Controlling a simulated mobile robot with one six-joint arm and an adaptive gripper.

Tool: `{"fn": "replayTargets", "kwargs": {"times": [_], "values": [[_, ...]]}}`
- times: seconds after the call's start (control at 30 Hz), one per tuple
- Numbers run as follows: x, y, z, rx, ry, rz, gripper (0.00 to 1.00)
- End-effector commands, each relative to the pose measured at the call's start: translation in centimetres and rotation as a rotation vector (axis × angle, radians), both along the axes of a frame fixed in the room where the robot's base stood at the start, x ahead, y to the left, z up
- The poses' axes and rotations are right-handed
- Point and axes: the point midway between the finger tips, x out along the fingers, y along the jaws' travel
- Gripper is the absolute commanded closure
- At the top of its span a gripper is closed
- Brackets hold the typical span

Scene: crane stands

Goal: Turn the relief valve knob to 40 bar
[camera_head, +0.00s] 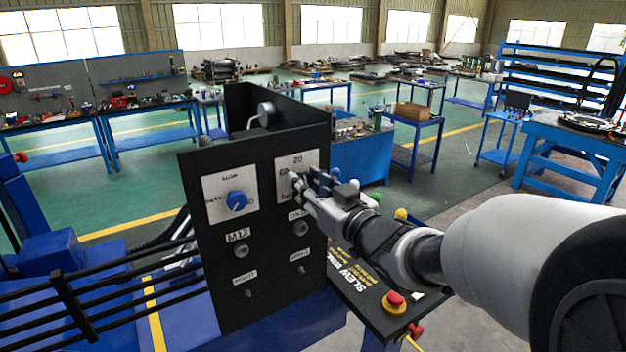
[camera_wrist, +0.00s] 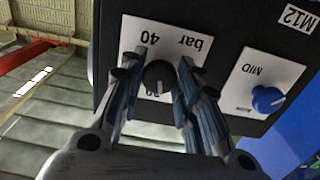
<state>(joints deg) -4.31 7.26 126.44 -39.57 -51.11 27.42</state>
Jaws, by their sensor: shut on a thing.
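The relief valve knob (camera_wrist: 158,77) is a small black round knob on a white label plate (camera_wrist: 200,75) on a black panel. In the wrist view the plate appears upside down, with "40" and "bar" readable; another number is partly hidden by my fingers. My gripper (camera_wrist: 161,80) has its blue fingers on both sides of the knob and is shut on it. I cannot tell exactly where the knob's pointer stands. In the head view my gripper (camera_head: 303,184) reaches the plate (camera_head: 297,163) from the right and hides the knob.
A blue knob (camera_head: 236,202) sits on a second white plate to the left; it also shows in the wrist view (camera_wrist: 267,99). Small fittings sit below on the panel (camera_head: 215,285). A red emergency button (camera_head: 395,299) is at lower right. Black rails (camera_head: 90,300) stand at lower left.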

Motion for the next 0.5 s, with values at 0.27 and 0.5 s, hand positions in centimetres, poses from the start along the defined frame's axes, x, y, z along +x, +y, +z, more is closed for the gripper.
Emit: {"fn": "replayTargets", "kwargs": {"times": [0.27,0.5], "values": [[0.00,-0.01,-0.08,-0.032,-0.024,0.000,0.94],[0.02,-0.05,-0.29,-0.147,-0.103,-0.001,0.94]]}}
